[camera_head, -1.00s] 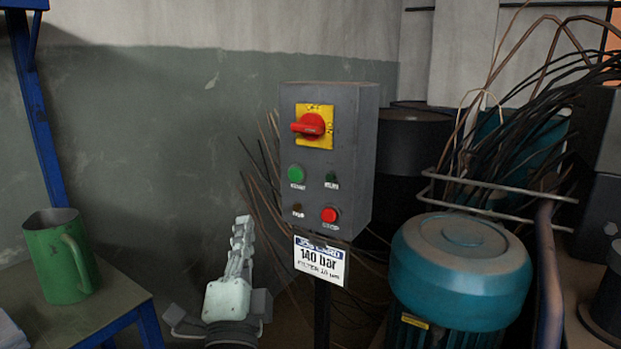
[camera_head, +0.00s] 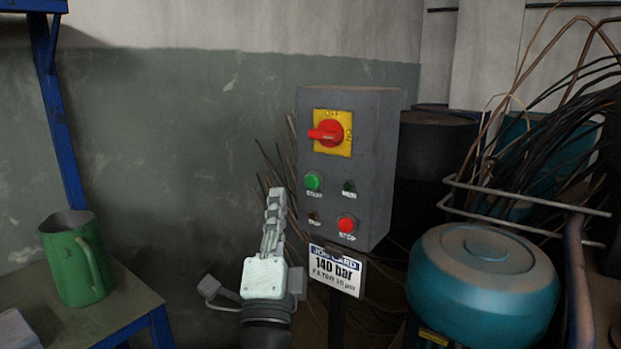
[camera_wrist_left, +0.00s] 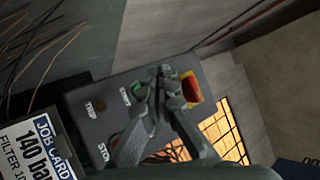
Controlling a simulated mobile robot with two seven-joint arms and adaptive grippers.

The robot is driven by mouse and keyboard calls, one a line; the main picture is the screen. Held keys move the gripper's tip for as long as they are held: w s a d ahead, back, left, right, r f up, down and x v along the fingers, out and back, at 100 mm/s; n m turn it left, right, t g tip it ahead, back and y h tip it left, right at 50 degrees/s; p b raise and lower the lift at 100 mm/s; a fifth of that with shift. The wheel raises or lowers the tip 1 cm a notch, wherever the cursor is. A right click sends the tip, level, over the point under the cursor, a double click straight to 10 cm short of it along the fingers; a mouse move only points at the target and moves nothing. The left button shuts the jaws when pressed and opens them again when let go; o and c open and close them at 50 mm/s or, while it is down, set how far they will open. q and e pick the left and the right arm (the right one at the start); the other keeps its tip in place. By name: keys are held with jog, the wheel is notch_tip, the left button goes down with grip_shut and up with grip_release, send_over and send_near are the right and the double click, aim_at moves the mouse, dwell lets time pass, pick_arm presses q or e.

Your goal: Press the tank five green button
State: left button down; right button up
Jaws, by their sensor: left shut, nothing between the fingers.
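A grey control box (camera_head: 372,165) stands on a post. It has a green START button (camera_head: 313,181), a red STOP button (camera_head: 347,223), a dark MAN button (camera_head: 349,187) and a small brown TRIP lamp (camera_head: 314,217). No tank five label is legible. My left gripper (camera_head: 275,192) is shut and empty, pointing up just left of the green button, apart from it in the picture. In the left wrist view, the fingertips (camera_wrist_left: 160,78) overlap the box face and partly hide the green button (camera_wrist_left: 138,90). My right gripper is not in view.
A red rotary switch on a yellow plate (camera_head: 333,132) sits above the buttons. A job card (camera_head: 336,270) hangs below the box. A teal motor (camera_head: 483,285) and cables are at right. A green jug (camera_head: 80,262) stands on a table at left.

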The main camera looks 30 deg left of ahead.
aim_at(312, 182)
pick_arm(q)
jog(key=shift+w+d, duration=0.15)
jog(key=shift+w, duration=1.25)
jog(key=shift+w+d, duration=0.1)
jog(key=shift+w, duration=1.25)
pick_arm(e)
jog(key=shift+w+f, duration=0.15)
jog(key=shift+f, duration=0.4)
pick_arm(q)
jog(key=shift+w, duration=0.4)
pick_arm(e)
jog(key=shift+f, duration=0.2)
pick_arm(q)
jog(key=shift+w+b, duration=0.35)
jog(key=shift+w, duration=0.15)
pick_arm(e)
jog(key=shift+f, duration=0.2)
pick_arm(q)
jog(key=shift+s, duration=0.9)
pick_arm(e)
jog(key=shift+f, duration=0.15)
